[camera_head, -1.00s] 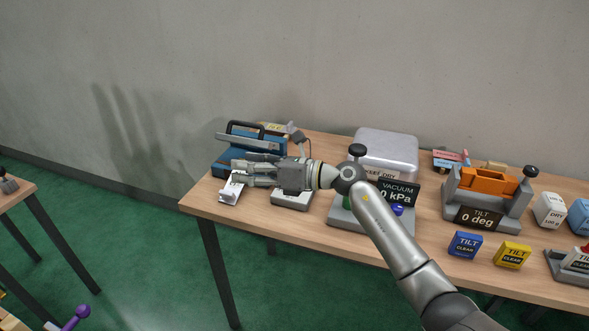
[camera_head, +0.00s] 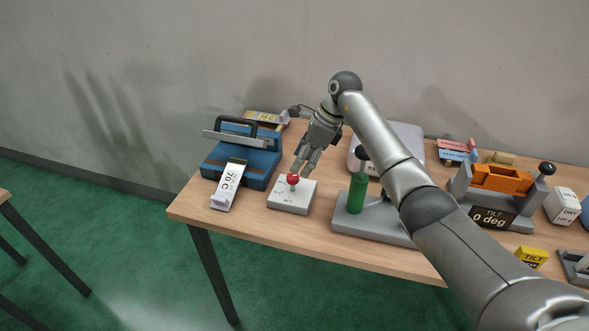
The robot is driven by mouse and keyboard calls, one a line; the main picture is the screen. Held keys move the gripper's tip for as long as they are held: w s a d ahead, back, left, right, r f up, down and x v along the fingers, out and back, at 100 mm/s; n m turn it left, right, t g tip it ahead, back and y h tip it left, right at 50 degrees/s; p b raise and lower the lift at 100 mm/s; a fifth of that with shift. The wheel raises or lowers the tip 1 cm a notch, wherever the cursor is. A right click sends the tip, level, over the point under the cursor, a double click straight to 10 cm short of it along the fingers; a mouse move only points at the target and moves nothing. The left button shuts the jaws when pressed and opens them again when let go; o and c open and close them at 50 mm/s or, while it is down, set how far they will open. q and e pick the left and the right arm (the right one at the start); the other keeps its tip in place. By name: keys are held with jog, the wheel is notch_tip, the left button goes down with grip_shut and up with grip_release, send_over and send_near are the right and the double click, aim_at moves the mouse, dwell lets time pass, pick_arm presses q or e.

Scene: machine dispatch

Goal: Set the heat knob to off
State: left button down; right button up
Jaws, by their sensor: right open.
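A red knob (camera_head: 293,178) stands on a small light grey box (camera_head: 291,197) near the table's front left; I take it for the heat knob. There are faint markings on the box top, too small to read. My right gripper (camera_head: 303,165) is open and points down and to the left, its fingertips just above and behind the red knob. I cannot tell whether they touch it. My left gripper is not in view.
A blue machine (camera_head: 242,155) with a black handle stands behind the display. A green cylinder (camera_head: 356,195) on a grey base (camera_head: 372,226) stands right of the knob box. A tilt fixture (camera_head: 500,180) is further right. My right arm hides part of the table.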

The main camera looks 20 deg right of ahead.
aim_at(294, 176)
jog(key=x, duration=0.3)
jog(key=shift+w+a+f+p, duration=0.15)
jog(key=shift+w+f+p, duration=0.1)
jog(key=shift+p, duration=0.1)
jog(key=shift+x, duration=1.35)
jog(key=shift+c, duration=1.7)
jog(key=c, duration=0.7)
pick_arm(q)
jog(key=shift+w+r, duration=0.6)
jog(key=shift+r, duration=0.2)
pick_arm(e)
jog(key=shift+o, duration=0.2)
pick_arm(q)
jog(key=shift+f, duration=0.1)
